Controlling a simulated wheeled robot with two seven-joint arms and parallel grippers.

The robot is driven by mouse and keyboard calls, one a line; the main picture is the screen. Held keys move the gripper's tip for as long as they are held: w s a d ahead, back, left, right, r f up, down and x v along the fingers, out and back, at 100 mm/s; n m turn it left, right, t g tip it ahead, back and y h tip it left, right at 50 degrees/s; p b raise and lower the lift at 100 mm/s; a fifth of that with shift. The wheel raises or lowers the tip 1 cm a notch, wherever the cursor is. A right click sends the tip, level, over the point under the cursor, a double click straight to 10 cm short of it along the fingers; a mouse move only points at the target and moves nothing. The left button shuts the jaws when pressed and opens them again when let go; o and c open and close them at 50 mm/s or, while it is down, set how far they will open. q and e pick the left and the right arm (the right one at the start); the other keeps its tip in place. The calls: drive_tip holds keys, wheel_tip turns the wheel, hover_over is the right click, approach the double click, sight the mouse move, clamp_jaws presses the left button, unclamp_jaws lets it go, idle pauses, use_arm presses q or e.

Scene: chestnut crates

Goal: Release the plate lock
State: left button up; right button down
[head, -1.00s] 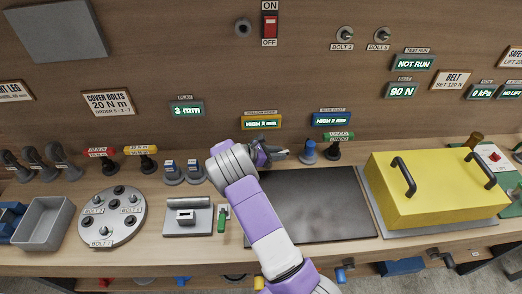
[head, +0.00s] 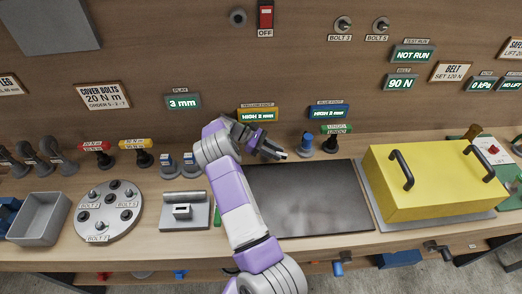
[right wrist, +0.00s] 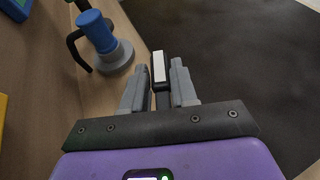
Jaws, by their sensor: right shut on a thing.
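My right gripper (head: 276,153) is at the back edge of the dark flat plate (head: 330,200), just left of a blue knob on a grey base (head: 305,145). In the right wrist view its two grey fingers (right wrist: 160,90) are shut on a narrow dark lever with a white top face (right wrist: 159,68). I take this lever to be the plate lock; its lower part is hidden between the fingers. The blue knob also shows ahead and to the left in the wrist view (right wrist: 97,32). My left gripper is not in view.
A black-handled device with a green tag (head: 331,139) stands right of the blue knob. A yellow cover with two black handles (head: 425,190) stands right of the plate. A round bolt plate (head: 107,210) and a grey bin (head: 40,220) are left. The dark plate's surface is clear.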

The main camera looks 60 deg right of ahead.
idle(0.4)
drive_tip(key=c, duration=1)
unclamp_jaws()
drive_tip(key=shift+o, duration=0.2)
drive_tip(key=shift+r, duration=0.1)
wheel_tip(320, 180, up, 10)
drive_tip(key=p, duration=0.1)
drive_tip(key=shift+p, duration=0.35)
